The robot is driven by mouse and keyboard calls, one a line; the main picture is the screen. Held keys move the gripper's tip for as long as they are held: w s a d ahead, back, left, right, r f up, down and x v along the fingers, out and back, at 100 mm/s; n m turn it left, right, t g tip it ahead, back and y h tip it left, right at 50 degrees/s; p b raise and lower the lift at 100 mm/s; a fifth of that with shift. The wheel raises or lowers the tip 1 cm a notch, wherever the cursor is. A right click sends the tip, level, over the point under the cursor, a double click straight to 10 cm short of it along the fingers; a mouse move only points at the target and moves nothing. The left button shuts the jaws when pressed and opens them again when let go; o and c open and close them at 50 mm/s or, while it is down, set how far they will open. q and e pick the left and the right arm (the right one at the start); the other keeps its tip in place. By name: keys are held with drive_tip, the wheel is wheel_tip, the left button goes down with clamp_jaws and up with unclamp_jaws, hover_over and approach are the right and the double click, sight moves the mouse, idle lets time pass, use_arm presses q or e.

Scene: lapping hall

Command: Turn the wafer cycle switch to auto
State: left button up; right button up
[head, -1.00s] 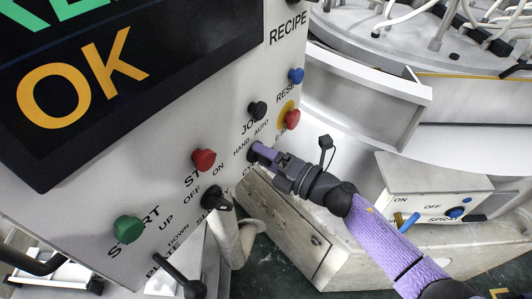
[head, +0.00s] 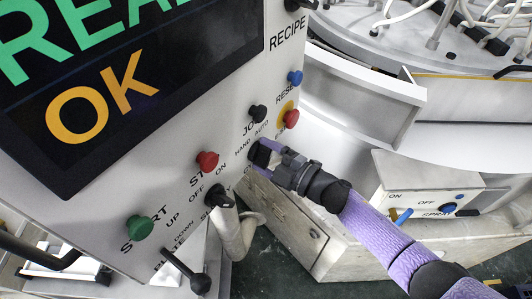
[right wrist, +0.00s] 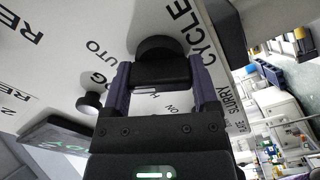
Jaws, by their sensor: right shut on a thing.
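The wafer cycle switch is a black knob (right wrist: 160,58) on the white panel, with CYCLE lettered beside it in the right wrist view. HAND and AUTO are printed just above it in the head view. My right gripper (head: 262,152) is at the panel there. In the right wrist view its two purple fingers (right wrist: 160,82) are shut on the knob, one on each side. The fingers and gripper hide most of the knob in the head view, and I cannot tell which label it points to. My left gripper is not in view.
Near the switch on the panel are a black jog button (head: 257,113), a red emergency button (head: 290,118), a blue reset button (head: 294,77), a red stop button (head: 207,161) and a black slurry switch (head: 220,197). A spray box (head: 432,190) stands at right.

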drive_tip(key=shift+m, duration=0.3)
idle(0.4)
drive_tip(key=o, duration=1.1)
drive_tip(key=v, duration=1)
